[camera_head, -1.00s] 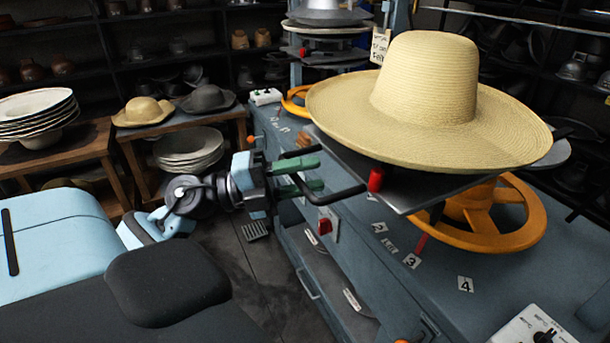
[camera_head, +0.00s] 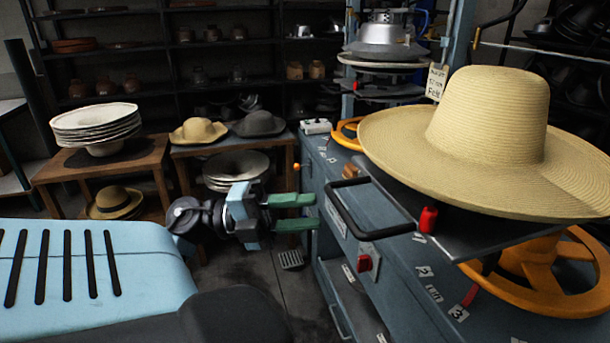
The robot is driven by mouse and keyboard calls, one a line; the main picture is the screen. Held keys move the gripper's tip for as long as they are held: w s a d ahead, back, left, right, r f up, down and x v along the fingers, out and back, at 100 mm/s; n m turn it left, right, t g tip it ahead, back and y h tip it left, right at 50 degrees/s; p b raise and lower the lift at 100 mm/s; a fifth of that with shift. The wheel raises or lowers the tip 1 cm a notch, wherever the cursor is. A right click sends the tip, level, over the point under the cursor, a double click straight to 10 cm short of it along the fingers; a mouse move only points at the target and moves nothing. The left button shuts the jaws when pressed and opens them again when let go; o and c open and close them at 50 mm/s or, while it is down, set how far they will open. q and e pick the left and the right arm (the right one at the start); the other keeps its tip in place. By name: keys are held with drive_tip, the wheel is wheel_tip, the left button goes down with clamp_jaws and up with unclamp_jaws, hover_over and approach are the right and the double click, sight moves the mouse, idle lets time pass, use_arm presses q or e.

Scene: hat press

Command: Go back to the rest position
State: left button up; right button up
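My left gripper (camera_head: 303,213) shows in the head view, left of the hat press (camera_head: 365,215). Its two green fingers are spread apart with nothing between them, and they point right toward the press. A gap shows between the fingertips and the black handle (camera_head: 345,222) of the press plate. A straw hat (camera_head: 480,150) with a wide brim rests on the dark plate of the press, above an orange handwheel (camera_head: 540,270). My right gripper is out of view.
A wooden table (camera_head: 160,158) at the back left bears stacked pale hat forms (camera_head: 95,125). Another table (camera_head: 275,142) bears a tan hat (camera_head: 198,131) and a grey hat (camera_head: 259,123). Shelves line the back wall. Dark floor (camera_head: 285,290) is free left of the press.

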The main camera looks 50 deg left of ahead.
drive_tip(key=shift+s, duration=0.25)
